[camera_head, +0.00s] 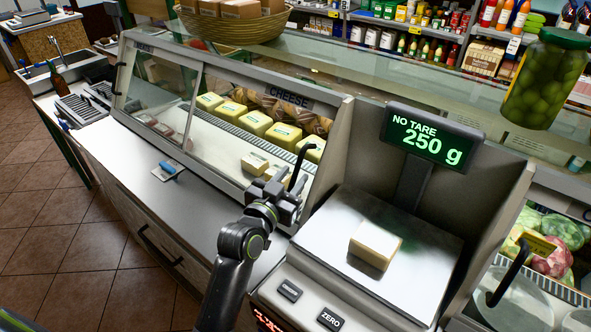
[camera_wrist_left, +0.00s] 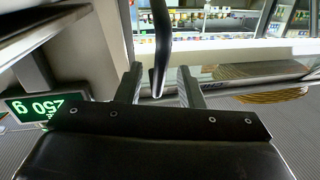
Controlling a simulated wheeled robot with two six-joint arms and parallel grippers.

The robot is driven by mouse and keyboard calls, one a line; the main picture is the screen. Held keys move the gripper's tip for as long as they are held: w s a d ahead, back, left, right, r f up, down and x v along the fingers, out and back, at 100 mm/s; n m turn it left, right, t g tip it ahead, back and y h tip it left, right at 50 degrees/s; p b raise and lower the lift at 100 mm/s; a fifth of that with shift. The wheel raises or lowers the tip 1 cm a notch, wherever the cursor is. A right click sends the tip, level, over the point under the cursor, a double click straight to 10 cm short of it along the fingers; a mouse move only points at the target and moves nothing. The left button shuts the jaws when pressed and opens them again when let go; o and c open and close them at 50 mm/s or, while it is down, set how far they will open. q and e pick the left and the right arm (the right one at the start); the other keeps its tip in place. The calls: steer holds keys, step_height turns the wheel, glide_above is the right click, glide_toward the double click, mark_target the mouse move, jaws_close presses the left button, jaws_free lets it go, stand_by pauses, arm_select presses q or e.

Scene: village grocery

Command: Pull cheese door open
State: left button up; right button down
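The cheese door (camera_head: 250,100) is the glass front of the display case labelled CHEESE, in the head view. Its black bar handle (camera_head: 299,163) stands at the right end of the glass and also shows in the left wrist view (camera_wrist_left: 161,40). My left gripper (camera_head: 284,190) is at the handle's lower part. In the left wrist view its two fingers (camera_wrist_left: 160,84) stand apart, one on each side of the handle's lower end, with gaps visible. Yellow cheese blocks (camera_head: 255,122) sit behind the glass. My right gripper is not in view.
A scale (camera_head: 440,225) with a pale block (camera_head: 375,245) on it stands right of my left gripper; its display (camera_head: 432,138) reads 250 g. A counter ledge (camera_head: 125,160) with a small blue-handled item (camera_head: 167,170) runs in front of the case. Tiled floor is clear at left.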

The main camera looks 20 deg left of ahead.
arm_select(q)
steer(key=shift+w+d, duration=0.2)
steer(key=shift+w, duration=0.85)
steer(key=shift+c, duration=0.4)
jaws_close()
